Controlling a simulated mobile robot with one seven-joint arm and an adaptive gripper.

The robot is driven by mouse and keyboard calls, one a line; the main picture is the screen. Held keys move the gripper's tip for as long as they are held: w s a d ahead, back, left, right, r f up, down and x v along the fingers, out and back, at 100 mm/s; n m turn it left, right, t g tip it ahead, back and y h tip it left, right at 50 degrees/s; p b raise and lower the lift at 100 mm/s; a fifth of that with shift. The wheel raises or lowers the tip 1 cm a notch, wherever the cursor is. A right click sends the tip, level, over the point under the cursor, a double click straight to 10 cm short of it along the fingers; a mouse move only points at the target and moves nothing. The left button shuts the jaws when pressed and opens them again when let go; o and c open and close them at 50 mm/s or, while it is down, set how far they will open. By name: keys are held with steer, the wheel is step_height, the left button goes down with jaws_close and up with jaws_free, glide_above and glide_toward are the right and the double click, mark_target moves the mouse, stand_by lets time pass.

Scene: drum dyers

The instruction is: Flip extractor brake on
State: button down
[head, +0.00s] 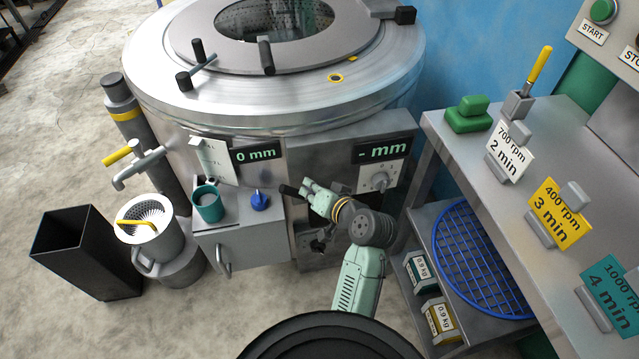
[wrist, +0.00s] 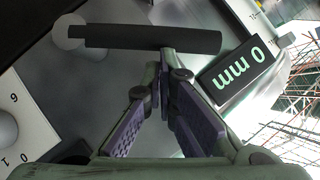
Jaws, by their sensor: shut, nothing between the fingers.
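A lever with a black cylindrical grip (head: 290,190), which looks like the extractor brake, is on the front of the big steel drum extractor (head: 270,112), below and between its two displays. In the wrist view the black grip (wrist: 155,38) lies across the top of the picture, with a pale round end at its left. My gripper (head: 309,186) is shut and empty, close beside the grip in the head view. In the wrist view my fingertips (wrist: 160,72) meet just below the grip. I cannot tell whether they touch it.
A cabinet (head: 240,240) carries a teal cup (head: 208,203) and blue knob (head: 260,200). A bench (head: 470,160) stands to the right.

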mark_target(298, 195)
steer(key=shift+s+a+f+n+h, duration=0.25)
steer(key=shift+a+f+n+h, duration=0.15)
steer(key=shift+a, duration=0.25)
steer(key=shift+s+a+f+n+h, duration=0.2)
steer(key=shift+a+f+n+h, duration=0.1)
steer(key=shift+a+f+h, duration=0.25)
steer(key=shift+a, duration=0.15)
steer(key=shift+r, duration=0.1)
